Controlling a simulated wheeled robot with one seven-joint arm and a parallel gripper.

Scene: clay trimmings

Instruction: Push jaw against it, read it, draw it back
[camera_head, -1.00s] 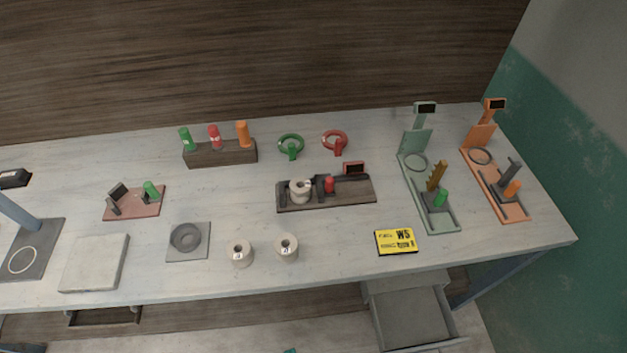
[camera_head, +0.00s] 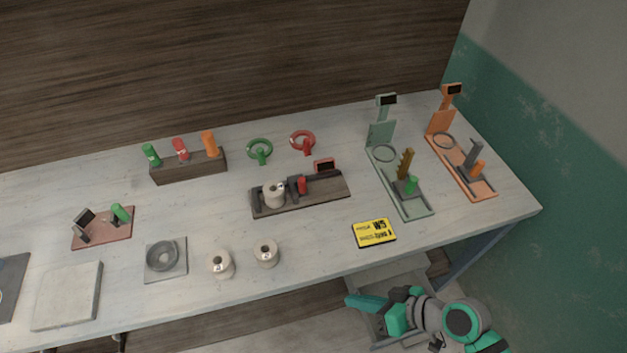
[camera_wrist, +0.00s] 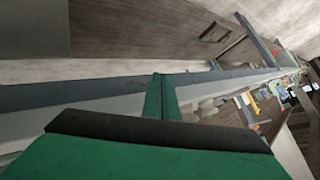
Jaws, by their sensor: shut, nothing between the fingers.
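A dark measuring fixture (camera_head: 325,192) lies mid-table with a pale clay spool (camera_head: 273,197) at its left end. A dark upright jaw (camera_head: 292,189) stands beside the spool, with a red knob (camera_head: 302,185) to its right; I cannot tell whether jaw and spool touch. A small red-framed readout (camera_head: 324,166) is behind, its digits too small to read. My gripper (camera_head: 352,300) is shut and empty beyond the table's front edge, low at right, well apart from the fixture. Its green fingers (camera_wrist: 161,97) show together in the wrist view.
A yellow W5 card (camera_head: 374,233) lies near the front edge. Two more spools (camera_head: 222,265) (camera_head: 266,254) stand front-centre. Green (camera_head: 411,200) and orange (camera_head: 466,170) stands are at right. An open drawer (camera_head: 400,268) is below the table, near my arm.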

